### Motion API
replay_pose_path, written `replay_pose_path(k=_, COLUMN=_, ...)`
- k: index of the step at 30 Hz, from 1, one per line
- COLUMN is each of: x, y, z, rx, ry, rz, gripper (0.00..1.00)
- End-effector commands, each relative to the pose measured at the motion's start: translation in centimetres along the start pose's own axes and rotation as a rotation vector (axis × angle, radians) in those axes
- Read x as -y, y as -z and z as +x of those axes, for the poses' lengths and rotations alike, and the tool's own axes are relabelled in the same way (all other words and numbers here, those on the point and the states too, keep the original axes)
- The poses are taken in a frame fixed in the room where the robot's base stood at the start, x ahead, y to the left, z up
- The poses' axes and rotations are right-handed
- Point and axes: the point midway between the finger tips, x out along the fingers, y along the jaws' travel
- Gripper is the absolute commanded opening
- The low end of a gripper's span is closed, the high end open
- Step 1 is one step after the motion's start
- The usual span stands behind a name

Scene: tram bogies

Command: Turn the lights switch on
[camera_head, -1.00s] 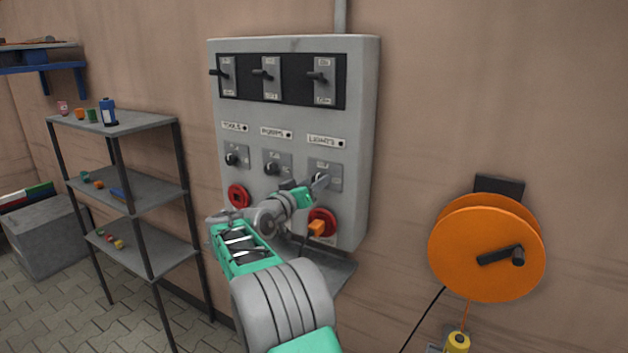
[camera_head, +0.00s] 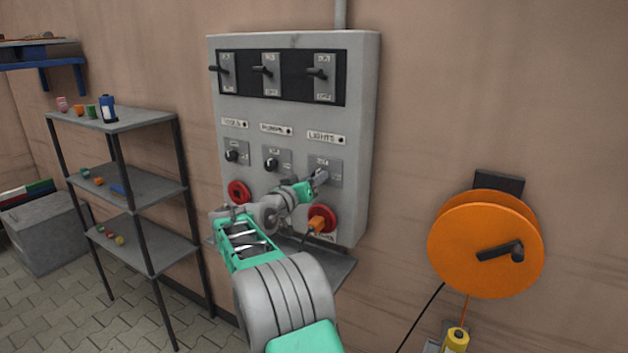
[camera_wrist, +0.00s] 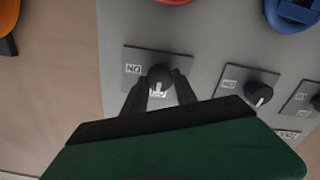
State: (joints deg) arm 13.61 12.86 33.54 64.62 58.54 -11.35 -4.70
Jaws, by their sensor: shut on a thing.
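The lights switch is a black rotary knob (camera_wrist: 160,77) on a small grey plate (camera_head: 333,170), below the "LIGHTS" label (camera_head: 322,137) on the grey wall panel (camera_head: 300,118). My gripper (camera_head: 319,178) is at this knob, in front of the plate. In the wrist view my gripper's dark fingers (camera_wrist: 160,90) stand on either side of the knob and are shut on it. An "ON" mark (camera_wrist: 133,69) shows beside the knob. The knob's exact pointing direction is hard to tell. In the head view my gripper hides most of the knob.
Two like knobs, tools (camera_head: 232,155) and pumps (camera_head: 271,164), sit to the left. Lever switches (camera_head: 322,75) line the top. An orange reel (camera_head: 480,245) hangs right; shelves (camera_head: 140,120) stand left.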

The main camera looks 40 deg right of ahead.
Motion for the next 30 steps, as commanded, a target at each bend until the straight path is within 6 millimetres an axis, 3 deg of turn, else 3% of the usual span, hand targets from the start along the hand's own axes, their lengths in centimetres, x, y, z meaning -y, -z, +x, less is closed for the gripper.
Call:
replay_pose_path(k=14, x=0.17, y=-0.45, z=0.00, rx=0.000, ry=0.000, rz=0.064, gripper=0.00)
replay_pose_path(k=30, x=0.23, y=-0.83, z=0.00, rx=-0.002, ry=-0.001, rz=0.496, gripper=0.00)
